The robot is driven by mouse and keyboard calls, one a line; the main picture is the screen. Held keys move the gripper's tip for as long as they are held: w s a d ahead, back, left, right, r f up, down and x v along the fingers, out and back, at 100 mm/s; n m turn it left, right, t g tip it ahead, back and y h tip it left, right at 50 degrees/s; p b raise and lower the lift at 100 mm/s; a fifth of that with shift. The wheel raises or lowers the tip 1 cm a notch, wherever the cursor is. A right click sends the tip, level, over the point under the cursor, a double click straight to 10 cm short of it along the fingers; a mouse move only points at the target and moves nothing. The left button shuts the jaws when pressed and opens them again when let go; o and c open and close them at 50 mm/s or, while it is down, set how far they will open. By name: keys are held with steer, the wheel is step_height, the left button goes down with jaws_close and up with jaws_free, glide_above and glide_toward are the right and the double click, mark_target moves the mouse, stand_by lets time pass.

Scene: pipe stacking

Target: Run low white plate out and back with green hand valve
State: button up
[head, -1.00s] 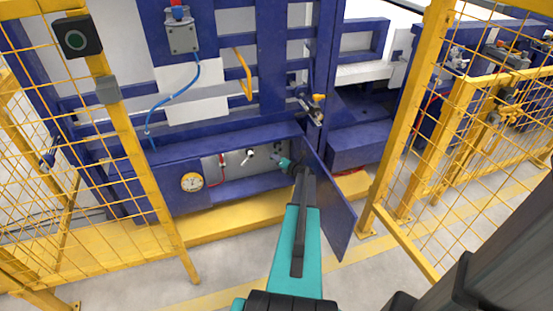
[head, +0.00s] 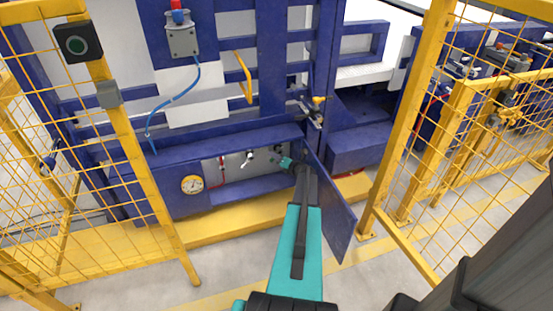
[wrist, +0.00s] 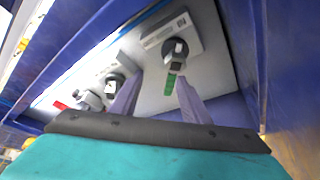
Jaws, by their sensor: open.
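The green-handled valve (wrist: 172,82) is on a light panel inside the low blue cabinet, in the wrist view. Its green lever hangs from a dark round body. My gripper (wrist: 157,97) is open, and the lever lies between its two fingers in the picture, beyond their tips. I cannot tell any contact.
A white-handled valve (head: 247,158), a red-handled valve (head: 221,162) and a gauge (head: 192,185) are to the left. The open blue door (head: 330,205) stands close to the right of my arm. Yellow mesh fences (head: 445,150) flank the opening.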

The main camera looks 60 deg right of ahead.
steer(key=s+a+r, duration=0.1)
steer(key=s+a, duration=0.7)
steer(key=a, duration=0.3)
steer(key=shift+s+a+r, duration=0.4)
stand_by(0.4)
